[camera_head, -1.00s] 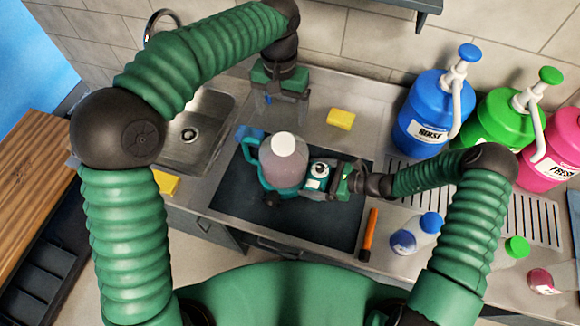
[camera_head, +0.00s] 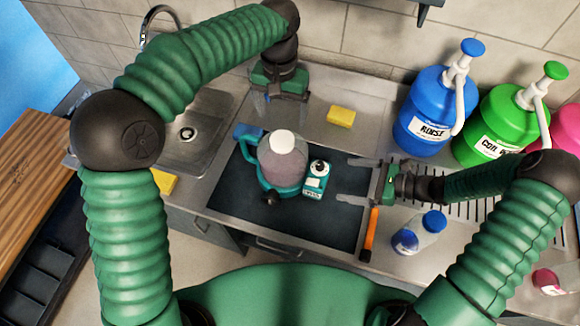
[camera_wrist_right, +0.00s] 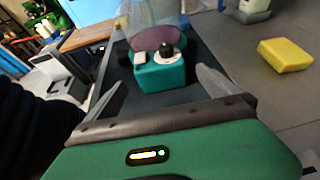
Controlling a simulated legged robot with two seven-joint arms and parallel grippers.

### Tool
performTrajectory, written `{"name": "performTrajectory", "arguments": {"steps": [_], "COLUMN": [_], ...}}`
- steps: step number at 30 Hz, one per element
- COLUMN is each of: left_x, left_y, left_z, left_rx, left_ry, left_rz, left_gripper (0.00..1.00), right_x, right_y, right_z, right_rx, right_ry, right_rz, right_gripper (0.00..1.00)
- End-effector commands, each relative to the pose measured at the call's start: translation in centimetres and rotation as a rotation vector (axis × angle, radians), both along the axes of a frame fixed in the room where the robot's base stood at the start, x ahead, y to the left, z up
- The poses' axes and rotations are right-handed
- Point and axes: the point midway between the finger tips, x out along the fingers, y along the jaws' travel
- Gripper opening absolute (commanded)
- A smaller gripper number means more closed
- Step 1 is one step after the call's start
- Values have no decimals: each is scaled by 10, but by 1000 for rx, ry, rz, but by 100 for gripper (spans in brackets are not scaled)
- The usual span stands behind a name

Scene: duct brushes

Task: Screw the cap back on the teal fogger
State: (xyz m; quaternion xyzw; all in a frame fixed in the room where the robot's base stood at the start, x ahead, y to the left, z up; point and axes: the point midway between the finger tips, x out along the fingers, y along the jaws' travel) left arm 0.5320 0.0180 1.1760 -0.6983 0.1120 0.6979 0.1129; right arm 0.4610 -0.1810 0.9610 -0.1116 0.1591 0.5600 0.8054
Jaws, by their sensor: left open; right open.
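The teal fogger (camera_head: 281,165) stands on the dark mat (camera_head: 322,228), with a teal handle, a cloudy tank and a white cap (camera_head: 283,143) on top of the tank. Its teal motor block (camera_head: 317,180) faces right; in the right wrist view the block (camera_wrist_right: 160,72) sits between and beyond the fingers. My right gripper (camera_head: 350,180) is open and empty, a short way right of the block and apart from it. My left gripper (camera_head: 278,105) is open above the counter behind the fogger, fingers pointing down. Whether the white cap is seated tightly cannot be told.
A yellow sponge (camera_head: 341,117) lies behind the mat, and another (camera_head: 164,184) lies left by the sink (camera_head: 196,128). An orange-handled tool (camera_head: 370,232) and a blue-capped bottle (camera_head: 419,233) are at the right. Large blue (camera_head: 430,110) and green (camera_head: 490,130) pump jugs stand at the back right.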

Motion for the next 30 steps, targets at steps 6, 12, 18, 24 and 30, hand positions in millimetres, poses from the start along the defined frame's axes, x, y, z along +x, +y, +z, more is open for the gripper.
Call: {"name": "performTrajectory", "arguments": {"steps": [6, 12, 18, 24, 30], "left_x": [0, 0, 0, -1, -28], "left_y": [1, 1, 1, 1, 34], "left_z": [-7, -8, -7, -8, -39], "left_rx": [-1, -1, -1, 1, 23], "left_ry": [0, 0, 0, 0, -37], "left_rz": [0, 0, 0, -1, 0], "left_gripper": [84, 84, 84, 84, 84], "right_x": [-11, -14, -14, -15, -66], "right_y": [-32, -39, -39, -37, -8], "right_z": [13, 18, 18, 18, 17], "right_rx": [-2, 0, 0, -9, -349], "right_ry": [-2, 0, 0, -2, -80], "right_rz": [-2, 1, 1, 12, 393], "right_gripper": [100, 100, 100, 100, 100]}}
